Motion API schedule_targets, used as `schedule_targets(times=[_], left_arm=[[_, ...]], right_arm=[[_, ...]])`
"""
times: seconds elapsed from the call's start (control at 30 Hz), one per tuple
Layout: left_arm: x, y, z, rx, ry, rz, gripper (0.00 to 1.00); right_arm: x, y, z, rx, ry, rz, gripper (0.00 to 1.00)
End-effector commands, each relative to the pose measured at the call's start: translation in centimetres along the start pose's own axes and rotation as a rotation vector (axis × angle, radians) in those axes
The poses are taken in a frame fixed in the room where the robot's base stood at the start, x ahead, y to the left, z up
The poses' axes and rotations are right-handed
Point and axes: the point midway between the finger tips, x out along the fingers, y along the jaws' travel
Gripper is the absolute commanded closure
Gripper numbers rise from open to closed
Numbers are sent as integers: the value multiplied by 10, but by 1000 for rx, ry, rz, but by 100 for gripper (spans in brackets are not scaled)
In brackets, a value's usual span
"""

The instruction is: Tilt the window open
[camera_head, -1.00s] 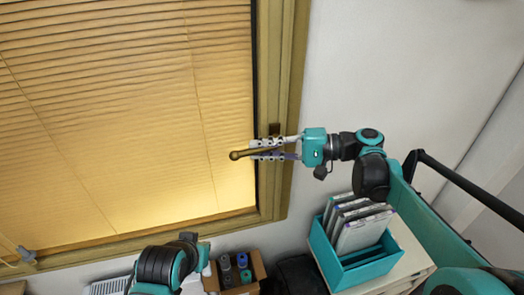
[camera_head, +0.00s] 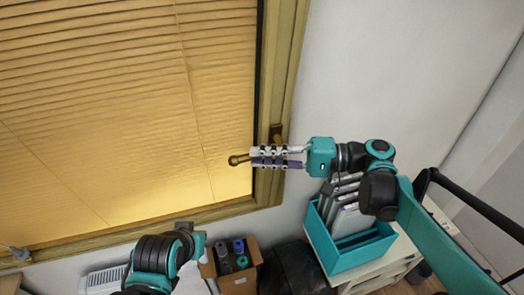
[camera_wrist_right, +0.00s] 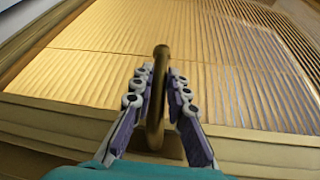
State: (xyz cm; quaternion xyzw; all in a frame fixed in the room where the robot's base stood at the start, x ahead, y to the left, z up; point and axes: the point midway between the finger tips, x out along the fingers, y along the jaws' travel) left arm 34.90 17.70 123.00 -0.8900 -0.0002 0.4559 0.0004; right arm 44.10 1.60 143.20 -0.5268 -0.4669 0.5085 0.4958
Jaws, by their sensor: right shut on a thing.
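The window (camera_head: 110,110) fills the left of the head view, with pleated golden blinds and a wooden frame (camera_head: 268,190). Its brass handle (camera_head: 238,160) lies about sideways, its rounded tip pointing left over the blind. My right gripper (camera_head: 262,157) comes from the right and is shut on the handle, with the tip sticking out past the fingers. In the right wrist view the handle (camera_wrist_right: 161,75) stands between the two fingers, which hide little of it. My left arm shows at the bottom of the head view; its fingers cannot be made out.
A teal file box (camera_head: 350,250) with folders stands on a white cabinet below my right arm. A cardboard box (camera_head: 240,283) with bottles is under the window, beside a dark item (camera_head: 297,268). A white radiator (camera_head: 100,280) is at the lower left. The wall right of the window is bare.

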Motion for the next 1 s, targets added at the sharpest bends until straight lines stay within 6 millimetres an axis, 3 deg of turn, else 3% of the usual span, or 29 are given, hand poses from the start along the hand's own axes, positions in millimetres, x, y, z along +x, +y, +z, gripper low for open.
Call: schedule_targets(times=[0.03, 0.07, 0.13, 0.43, 0.57, 1.0], left_arm=[[0, 0, 0, 0, 0, 0, 100], [0, 0, 0, 0, 0, 0, 100], [0, 0, 0, 0, 0, 0, 100], [0, 0, 0, 0, 0, 0, 100], [0, 0, 0, 0, 0, 0, 100], [0, 0, 0, 0, 0, 0, 100]], right_arm=[[0, 0, -4, 0, 9, 0, 100], [0, -1, -4, 0, 10, 0, 83], [0, -1, -4, 0, 11, 0, 64], [-1, -1, -4, 0, 9, -1, 64], [-10, -1, -5, 1, 12, -1, 64], [-98, 0, -5, 1, 14, 0, 64]])
